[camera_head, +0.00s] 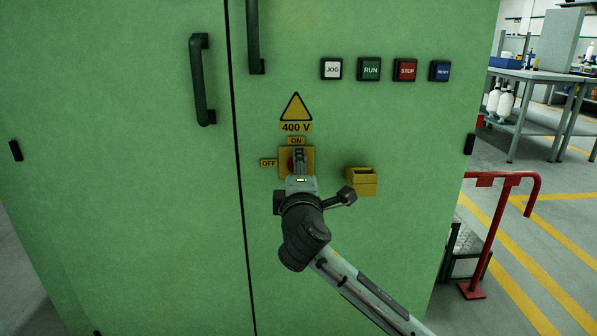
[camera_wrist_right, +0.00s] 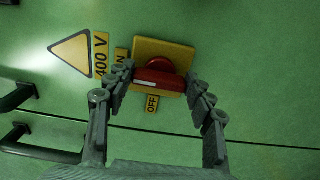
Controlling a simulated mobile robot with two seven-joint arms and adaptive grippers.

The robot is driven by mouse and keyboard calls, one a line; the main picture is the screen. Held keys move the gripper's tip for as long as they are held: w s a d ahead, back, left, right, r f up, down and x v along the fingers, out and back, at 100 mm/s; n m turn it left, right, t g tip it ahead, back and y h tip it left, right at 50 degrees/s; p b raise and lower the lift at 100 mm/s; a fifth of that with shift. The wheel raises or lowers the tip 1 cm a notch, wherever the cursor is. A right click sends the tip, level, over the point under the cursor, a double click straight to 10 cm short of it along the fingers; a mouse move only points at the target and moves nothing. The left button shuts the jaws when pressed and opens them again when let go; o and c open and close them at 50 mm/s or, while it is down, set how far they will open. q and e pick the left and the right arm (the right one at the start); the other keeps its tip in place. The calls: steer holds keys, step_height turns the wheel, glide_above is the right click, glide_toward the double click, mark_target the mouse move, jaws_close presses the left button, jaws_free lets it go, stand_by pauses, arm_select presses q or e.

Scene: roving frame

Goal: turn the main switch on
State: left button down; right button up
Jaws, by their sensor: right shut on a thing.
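The main switch has a red handle (camera_wrist_right: 160,76) on a yellow square plate (camera_wrist_right: 178,52) on the green cabinet. In the head view the plate (camera_head: 283,153) is mostly hidden behind my right gripper (camera_head: 299,158). The ON label (camera_head: 296,141) is above the plate and the OFF label (camera_head: 268,162) is left of it. My right gripper, also in the right wrist view (camera_wrist_right: 165,92), is shut on the red handle, one finger on each side. There the handle's long side runs towards ON, with a pale mark at its ON-side end. My left gripper is out of view.
A yellow box (camera_head: 362,186) sticks out right of the switch. JOG, RUN (camera_head: 369,69), STOP and RESET buttons are above right. Dark door handles (camera_head: 202,80) are upper left. A red rail (camera_head: 497,225) stands on the floor beside the cabinet.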

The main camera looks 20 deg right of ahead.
steer(key=o, duration=1.2)
steer(key=shift+c, duration=0.2)
steer(key=shift+s, duration=0.1)
steer(key=v, duration=1.1)
steer(key=shift+s, duration=0.35)
steer(key=shift+a, duration=0.15)
